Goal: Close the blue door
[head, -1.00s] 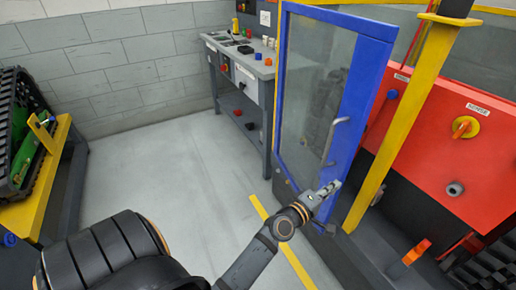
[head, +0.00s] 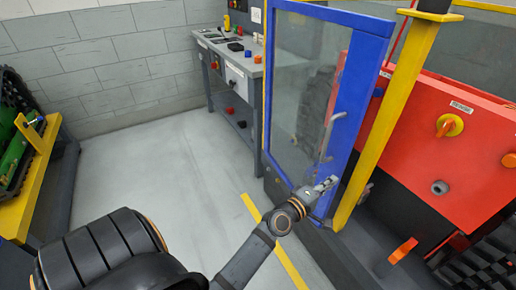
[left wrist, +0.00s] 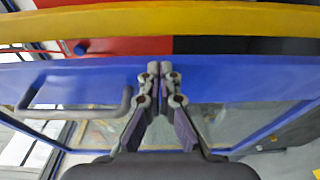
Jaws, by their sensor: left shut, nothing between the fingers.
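The blue door (head: 352,90) has a blue frame around a clear pane and stands ajar, its handle-side edge near a yellow post. Its grey handle (head: 333,137) is on the right side of the door's face. My left gripper (head: 328,184) is shut and empty, just below the handle at the lower part of the frame. In the left wrist view, the shut fingertips (left wrist: 160,72) are at the blue door frame (left wrist: 235,80), right of the handle (left wrist: 74,112); they look close against it, but I cannot tell if they touch. My right gripper is out of view.
The yellow post (head: 395,105) stands right of the door, before a red cabinet (head: 455,150) with an orange knob. A grey workbench (head: 232,70) is behind left. A tracked carrier on a yellow stand (head: 40,170) is at far left. The floor between is clear.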

